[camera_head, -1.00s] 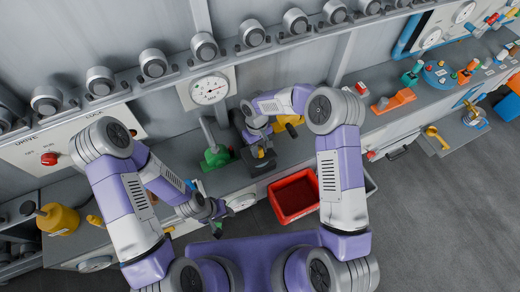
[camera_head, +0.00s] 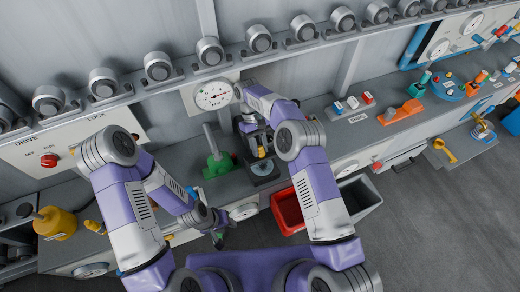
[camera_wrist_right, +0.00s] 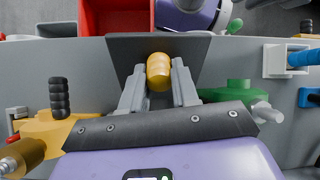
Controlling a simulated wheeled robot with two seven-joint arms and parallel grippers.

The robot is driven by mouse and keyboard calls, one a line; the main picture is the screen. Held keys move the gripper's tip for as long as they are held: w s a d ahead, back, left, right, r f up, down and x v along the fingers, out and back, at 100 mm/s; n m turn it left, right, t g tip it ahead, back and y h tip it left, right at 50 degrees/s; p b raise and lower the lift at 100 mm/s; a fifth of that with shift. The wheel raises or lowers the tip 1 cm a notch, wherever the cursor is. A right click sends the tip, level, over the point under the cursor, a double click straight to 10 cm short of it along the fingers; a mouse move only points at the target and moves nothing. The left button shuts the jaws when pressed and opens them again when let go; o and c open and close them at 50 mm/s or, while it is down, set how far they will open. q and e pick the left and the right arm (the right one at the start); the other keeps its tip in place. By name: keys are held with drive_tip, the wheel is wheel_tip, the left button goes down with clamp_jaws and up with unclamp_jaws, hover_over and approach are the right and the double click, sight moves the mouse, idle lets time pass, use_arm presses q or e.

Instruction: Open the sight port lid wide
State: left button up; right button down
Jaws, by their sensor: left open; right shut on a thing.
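The sight port is a dark block (camera_head: 264,179) on the bench, with a pale round window (camera_head: 262,167) showing on top. My right gripper (camera_head: 262,150) stands over it, its fingers shut around a yellow handle. The handle (camera_wrist_right: 158,72) also shows between the fingers in the right wrist view, in front of a dark plate (camera_wrist_right: 120,47) that seems to be the lid. The lid's exact angle is hard to tell; the gripper partly hides it. My left gripper (camera_head: 219,238) hangs open and empty near the bench's front edge, left of the red bin.
A green-based lever (camera_head: 217,163) stands close left of the sight port, below a dial gauge (camera_head: 213,95). A red bin (camera_head: 287,211) and a grey bin (camera_head: 362,197) are at the front right. In the wrist view, a yellow block with a black knob (camera_wrist_right: 60,97) stands at left.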

drive_tip(key=shift+w+r, duration=0.1)
drive_tip(key=shift+w, duration=0.05)
idle(0.5)
drive_tip(key=c, duration=0.8)
unclamp_jaws()
drive_tip(key=shift+a, duration=0.1)
drive_tip(key=shift+c, duration=0.2)
